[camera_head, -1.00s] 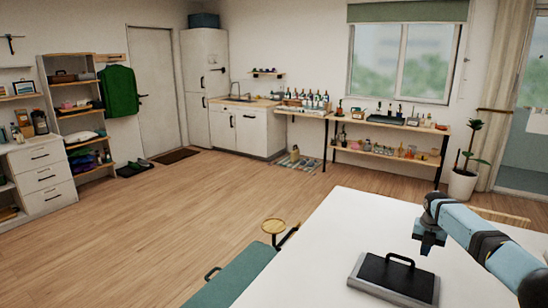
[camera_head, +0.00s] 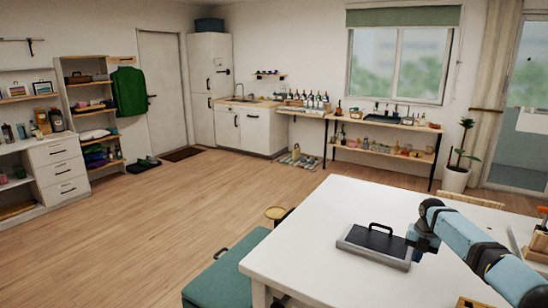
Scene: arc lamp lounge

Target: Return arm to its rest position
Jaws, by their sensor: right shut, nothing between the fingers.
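My right arm comes in from the lower right over the white table (camera_head: 320,215). Its right gripper (camera_head: 415,243) is small and dark, shut with nothing in it. In the picture it overlaps the right end of a grey block with a dark top and a black handle (camera_head: 374,240). I cannot tell whether the gripper touches that block. My left gripper is not in view.
Wooden trays lie at the table's right edge. The wooden floor (camera_head: 150,225) to the left is clear.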

